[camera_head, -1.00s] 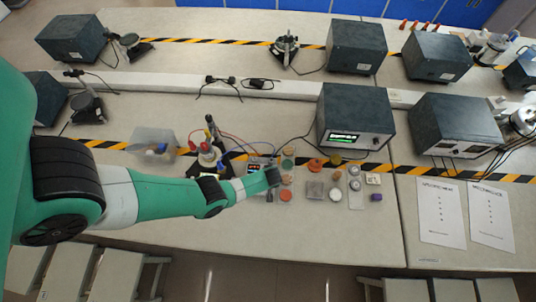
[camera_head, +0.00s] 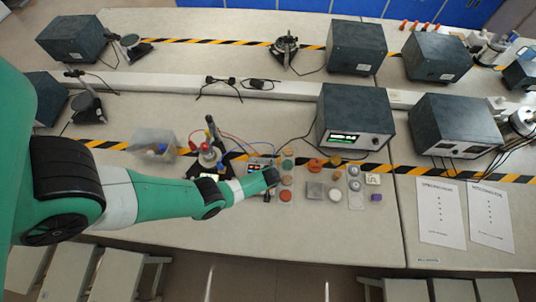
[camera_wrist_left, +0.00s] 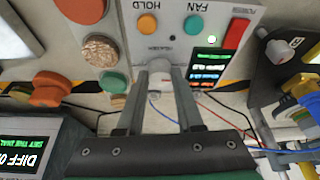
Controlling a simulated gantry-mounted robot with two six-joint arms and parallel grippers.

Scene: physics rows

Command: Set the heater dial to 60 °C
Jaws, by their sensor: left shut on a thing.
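The heater dial (camera_wrist_left: 159,67) is a pale grey knob on a light control panel (camera_wrist_left: 190,70), by a small "HEATER" label in the left wrist view. My left gripper (camera_wrist_left: 160,82) has its two fingers on either side of the dial and is shut on it. The panel's small dark display (camera_wrist_left: 208,66) shows coloured lines that I cannot read. In the head view my left gripper (camera_head: 272,177) is over the control box (camera_head: 262,163) and hides much of it. My right gripper is in neither view.
Beside the dial are an orange HOLD button (camera_wrist_left: 146,25), a teal FAN button (camera_wrist_left: 194,26) and a red switch (camera_wrist_left: 237,33). Several small coloured discs stand right of the box in the head view.

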